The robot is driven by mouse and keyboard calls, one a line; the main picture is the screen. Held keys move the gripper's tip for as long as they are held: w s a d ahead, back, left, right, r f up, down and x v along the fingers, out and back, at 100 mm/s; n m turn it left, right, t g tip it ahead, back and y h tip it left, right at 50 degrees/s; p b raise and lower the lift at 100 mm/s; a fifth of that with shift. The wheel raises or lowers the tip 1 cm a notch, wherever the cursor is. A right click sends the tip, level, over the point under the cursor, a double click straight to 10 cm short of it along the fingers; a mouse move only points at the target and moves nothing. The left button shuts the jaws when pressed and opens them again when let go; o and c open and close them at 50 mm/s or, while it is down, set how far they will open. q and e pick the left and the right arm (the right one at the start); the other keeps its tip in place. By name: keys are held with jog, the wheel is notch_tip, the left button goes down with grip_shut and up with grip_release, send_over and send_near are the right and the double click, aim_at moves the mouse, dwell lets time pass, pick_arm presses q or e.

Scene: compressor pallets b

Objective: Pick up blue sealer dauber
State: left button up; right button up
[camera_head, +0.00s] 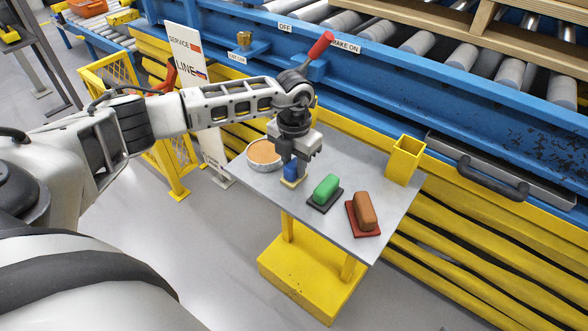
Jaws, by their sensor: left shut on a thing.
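The blue sealer dauber (291,170) stands near the left front edge of the grey table. Its pale yellow base (292,182) is at the bottom, and I cannot tell whether it touches the table. My left gripper (291,163) comes down from above and is shut on the dauber, hiding its upper part. My right gripper is not in view.
A green dauber (326,187) on a dark base and a brown one (365,210) on a red base stand to the right on the table (330,222). A round tub (264,153) is at left, a yellow holder (404,160) at right. The blue conveyor (400,97) runs behind.

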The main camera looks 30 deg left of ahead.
aim_at(294, 163)
pick_arm(q)
jog(key=shift+r, duration=0.1)
